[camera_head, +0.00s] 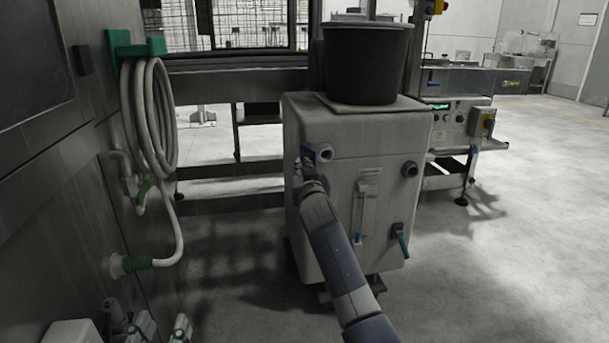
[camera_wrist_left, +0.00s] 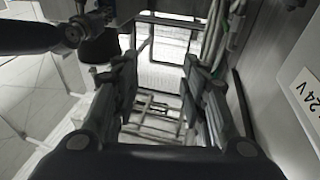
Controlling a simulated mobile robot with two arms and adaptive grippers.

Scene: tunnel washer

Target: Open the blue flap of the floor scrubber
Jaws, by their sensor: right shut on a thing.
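The floor scrubber (camera_head: 345,150) is a pale, box-shaped machine in the middle of the head view. A small blue flap (camera_head: 309,153) shows at its upper left front, beside a round grey port. My right gripper (camera_head: 308,170) is at this flap and shut on it; the gripper and arm partly hide it. How far the flap is open cannot be told. My left gripper (camera_head: 150,325) is low at the left edge of the head view, away from the scrubber. In the left wrist view its two fingers (camera_wrist_left: 158,88) are apart with nothing between them.
A black bucket (camera_head: 366,62) stands on top of the scrubber. A coiled white hose (camera_head: 150,120) hangs on the grey wall cabinet at left. A metal frame (camera_head: 235,78) stands behind, a machine (camera_head: 460,125) at right. The floor at right (camera_head: 510,250) is clear.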

